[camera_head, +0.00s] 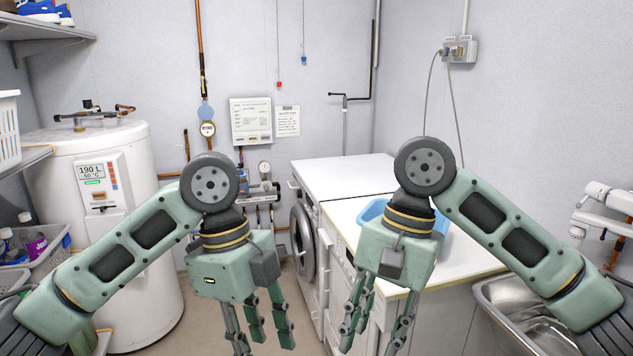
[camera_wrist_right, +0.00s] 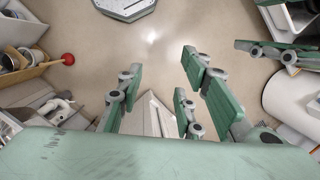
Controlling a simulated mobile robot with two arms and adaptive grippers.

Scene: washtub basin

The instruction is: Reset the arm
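My left gripper (camera_head: 258,328) hangs pointing down in the head view, in front of the water heater and the washing machine. Its fingers are spread apart with nothing between them. My right gripper (camera_head: 377,325) also hangs pointing down, in front of the white counter. Its fingers are apart and empty in the head view.
A white water heater (camera_head: 150,262) stands at left. A front-loading washer (camera_head: 302,240) is in the middle. A blue basin (camera_head: 373,210) sits on the white counter (camera_head: 470,262), partly behind my right arm. A metal sink (camera_head: 515,318) is at right. The floor between is clear.

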